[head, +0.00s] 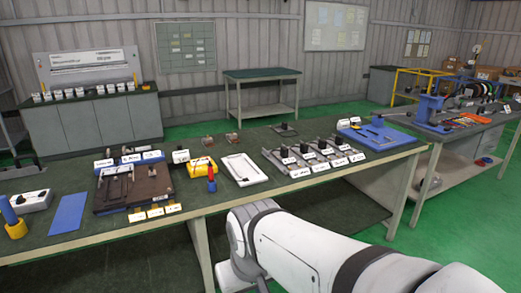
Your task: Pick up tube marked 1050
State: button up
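I cannot pick out the tube marked 1050, because the lettering on the labels is too small to read. Several dark-topped pieces with white label cards stand in a labelled row (310,152) right of the middle of the workbench (225,155). Tube-like rods lie on a white tray (242,169) and on a dark brown fixture (133,187) at the left. My white arm reaches in from the lower right, in front of the bench edge. My gripper is not in view.
A red and blue upright piece (212,180) stands near the front edge, beside a yellow block (201,166). A blue tray (375,136) is at the right end. A blue plate (68,213) lies at the left.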

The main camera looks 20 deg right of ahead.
aim_at(304, 153)
jog(key=u, duration=0.1)
jog(key=k, duration=1)
jog(key=z, duration=1.1)
jog(key=i, duration=3.3)
jog(key=u, duration=0.95)
jog(key=k, duration=0.75)
jog(key=u, duration=0.25)
jog(key=i, duration=0.15)
jog(key=z, duration=0.2)
